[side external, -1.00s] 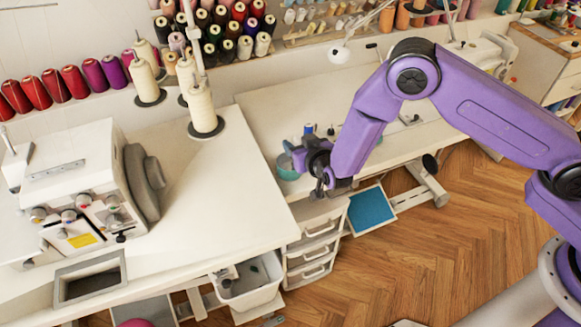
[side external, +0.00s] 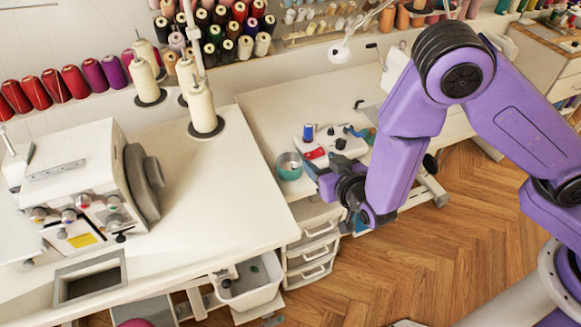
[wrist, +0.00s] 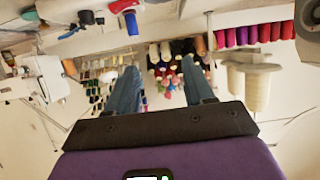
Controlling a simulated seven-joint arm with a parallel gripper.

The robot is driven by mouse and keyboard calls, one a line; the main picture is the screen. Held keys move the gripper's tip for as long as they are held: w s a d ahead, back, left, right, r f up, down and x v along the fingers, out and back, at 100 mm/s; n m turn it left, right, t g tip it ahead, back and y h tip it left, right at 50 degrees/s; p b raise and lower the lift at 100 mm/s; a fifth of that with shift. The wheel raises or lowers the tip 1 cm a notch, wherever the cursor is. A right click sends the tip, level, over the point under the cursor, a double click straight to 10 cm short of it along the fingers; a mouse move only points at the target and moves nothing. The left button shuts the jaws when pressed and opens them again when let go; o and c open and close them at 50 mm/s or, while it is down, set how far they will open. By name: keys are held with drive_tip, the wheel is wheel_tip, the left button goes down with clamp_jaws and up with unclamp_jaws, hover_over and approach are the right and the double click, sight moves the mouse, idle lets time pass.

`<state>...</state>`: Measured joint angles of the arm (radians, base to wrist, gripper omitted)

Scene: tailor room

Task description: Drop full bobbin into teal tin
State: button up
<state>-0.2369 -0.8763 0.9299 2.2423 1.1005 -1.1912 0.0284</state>
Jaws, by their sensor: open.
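The teal tin (side external: 289,166) stands open on the white table near its front left corner. Just behind it is an upright blue spool (side external: 308,131), which also shows upside down in the wrist view (wrist: 131,22). I cannot tell which small item is the full bobbin. My gripper (side external: 313,171) is just right of the tin in the side view, pointing toward the back wall. In the wrist view my gripper (wrist: 160,62) has its fingers wide apart with nothing held between them. The tin does not show clearly in the wrist view.
A red item (side external: 315,153) and a white block with dark knobs (side external: 341,143) lie close behind my gripper. A white sewing machine (side external: 75,185) and thread cones (side external: 202,110) stand on the left table. Drawers (side external: 314,240) are below. The table's back left is clear.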

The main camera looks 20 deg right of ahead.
drive_tip(key=shift+v, duration=1.9)
drive_tip(key=s+r+n+g+y, duration=0.5)
drive_tip(key=s+r+n+g, duration=0.1)
drive_tip(key=s+g, duration=0.55)
drive_tip(key=s+d+r+n+h, duration=0.1)
drive_tip(key=s+d+r+n, duration=0.1)
drive_tip(key=s+d, duration=0.2)
drive_tip(key=s+d+r+n+g+h, duration=0.1)
drive_tip(key=s+d+r+n+h, duration=0.1)
drive_tip(key=d, duration=0.8)
drive_tip(key=s+d+r+n+g+h, duration=0.1)
drive_tip(key=s+d+r+n, duration=0.1)
drive_tip(key=s+d, duration=0.3)
drive_tip(key=d+r, duration=0.1)
drive_tip(key=d, duration=0.2)
drive_tip(key=shift+s+n+h, duration=0.3)
drive_tip(key=shift+s, duration=0.05)
